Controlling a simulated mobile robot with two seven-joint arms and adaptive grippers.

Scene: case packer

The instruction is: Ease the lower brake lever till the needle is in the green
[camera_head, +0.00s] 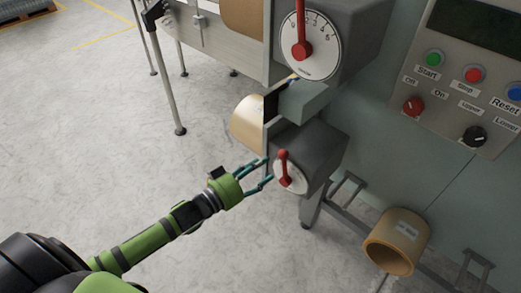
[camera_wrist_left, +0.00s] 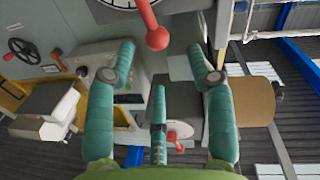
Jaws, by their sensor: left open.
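The lower brake lever (camera_head: 284,167) is a red handle with a ball end, pointing up across a small white dial (camera_head: 291,180) on a dark grey box (camera_head: 318,150). The lever covers part of that dial, and I cannot make out its needle or any green zone. In the left wrist view a red lever (camera_wrist_left: 174,138) shows low down, partly behind a finger. My left gripper (camera_head: 268,173) is open and empty, its teal fingers just left of the lower lever. I cannot tell whether they touch it. My right gripper is not in view.
Above is a larger dial (camera_head: 318,58) with the upper red lever (camera_head: 300,28), which also shows in the wrist view (camera_wrist_left: 152,27). A control panel (camera_head: 465,115) with buttons and knobs is at right. Brown rolls (camera_head: 397,240) sit nearby.

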